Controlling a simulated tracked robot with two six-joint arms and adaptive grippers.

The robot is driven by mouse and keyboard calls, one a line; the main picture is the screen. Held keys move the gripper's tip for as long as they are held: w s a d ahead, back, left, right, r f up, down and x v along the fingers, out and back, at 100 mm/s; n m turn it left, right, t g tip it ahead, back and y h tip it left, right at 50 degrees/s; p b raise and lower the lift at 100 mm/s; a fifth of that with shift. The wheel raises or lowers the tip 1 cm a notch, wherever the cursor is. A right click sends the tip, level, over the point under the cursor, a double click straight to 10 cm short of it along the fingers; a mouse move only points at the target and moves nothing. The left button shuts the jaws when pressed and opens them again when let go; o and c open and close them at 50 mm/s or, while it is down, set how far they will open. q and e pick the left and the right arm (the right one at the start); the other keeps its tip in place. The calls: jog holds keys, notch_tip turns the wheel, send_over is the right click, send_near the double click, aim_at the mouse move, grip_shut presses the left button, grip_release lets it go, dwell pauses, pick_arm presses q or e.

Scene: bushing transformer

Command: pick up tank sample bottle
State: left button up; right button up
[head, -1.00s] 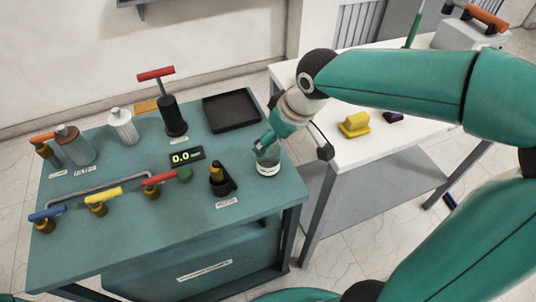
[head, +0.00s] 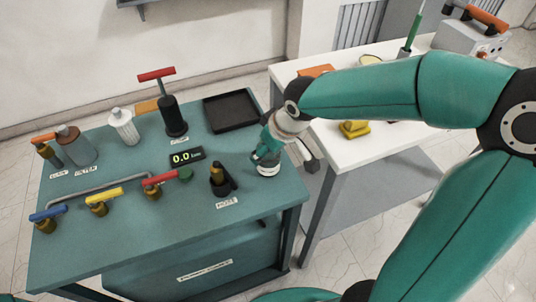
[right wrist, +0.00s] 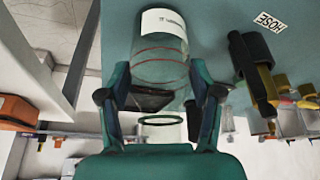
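The tank sample bottle (head: 268,169) stands near the right edge of the green bench, partly hidden by my right gripper (head: 266,150). In the right wrist view the bottle (right wrist: 160,55) is clear, with red rings and a white label, and lies between the two fingers of my right gripper (right wrist: 160,80). One finger is on each side of it. A small gap seems to show on both sides, so the fingers look open around the bottle, though contact is hard to judge. A green ring (right wrist: 162,119) shows toward the palm. My left gripper is not in view.
A black tray (head: 231,110) lies behind the bottle. The black hose fitting (head: 220,181) and gauge display (head: 187,157) stand to its left. A white table (head: 350,158) with a yellow object (head: 354,129) is to the right, across a gap.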

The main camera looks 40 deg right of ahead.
jog(key=c, duration=0.7)
jog(key=shift+o, duration=0.2)
jog(key=shift+r, duration=0.15)
